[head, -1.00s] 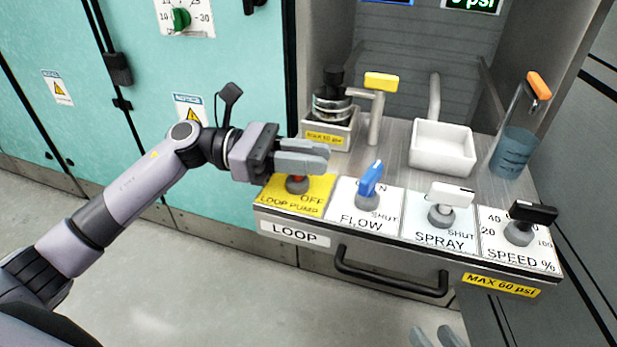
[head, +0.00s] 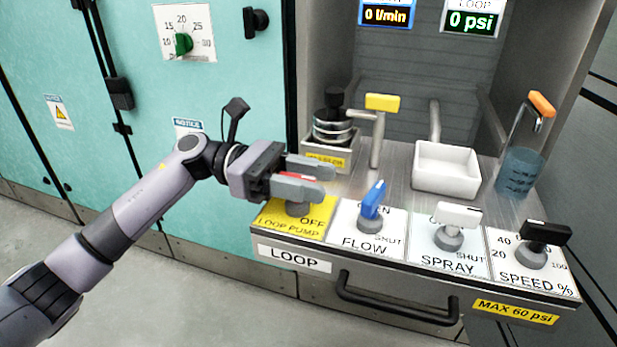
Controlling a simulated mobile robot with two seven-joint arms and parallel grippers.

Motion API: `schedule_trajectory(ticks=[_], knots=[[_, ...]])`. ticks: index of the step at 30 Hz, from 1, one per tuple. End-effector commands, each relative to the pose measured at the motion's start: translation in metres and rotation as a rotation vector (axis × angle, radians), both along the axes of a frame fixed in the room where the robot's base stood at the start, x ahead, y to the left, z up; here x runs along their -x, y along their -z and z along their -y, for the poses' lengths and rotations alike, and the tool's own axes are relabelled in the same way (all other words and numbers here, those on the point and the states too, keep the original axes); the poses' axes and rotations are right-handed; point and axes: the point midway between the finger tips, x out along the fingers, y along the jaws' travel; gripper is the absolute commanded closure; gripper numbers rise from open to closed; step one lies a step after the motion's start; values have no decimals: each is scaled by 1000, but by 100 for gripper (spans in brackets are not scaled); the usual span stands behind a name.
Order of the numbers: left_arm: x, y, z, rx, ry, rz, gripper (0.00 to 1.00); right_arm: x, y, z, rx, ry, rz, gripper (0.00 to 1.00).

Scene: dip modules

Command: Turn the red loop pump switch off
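The red loop pump switch (head: 297,177) stands on the yellow LOOP PUMP plate (head: 276,222) at the panel's left end. Its grey round base shows below my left gripper, and OFF is printed to its right. My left gripper (head: 318,180) reaches in from the left, with its fingers apart on either side of the red handle. The near finger hides part of the handle, so contact cannot be told. My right gripper is out of view.
Right of it stand the blue FLOW handle (head: 373,200), white SPRAY handle (head: 459,215) and black SPEED handle (head: 543,232). Behind are a yellow-topped tap (head: 382,102) and a white basin (head: 446,170). Displays read 0 l/min (head: 387,14) and 0 psi (head: 470,21).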

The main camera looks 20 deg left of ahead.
Motion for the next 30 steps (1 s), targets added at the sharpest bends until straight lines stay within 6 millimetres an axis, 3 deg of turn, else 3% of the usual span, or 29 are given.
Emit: schedule_trajectory(ticks=[8, 21, 30], knots=[[-1, 1, -4, -2, -6, -1, 57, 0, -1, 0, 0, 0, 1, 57], [-5, 0, -65, -2, -5, -1, 57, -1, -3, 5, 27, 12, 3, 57], [-4, 0, -72, 0, -2, 0, 57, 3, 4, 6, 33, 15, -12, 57]])
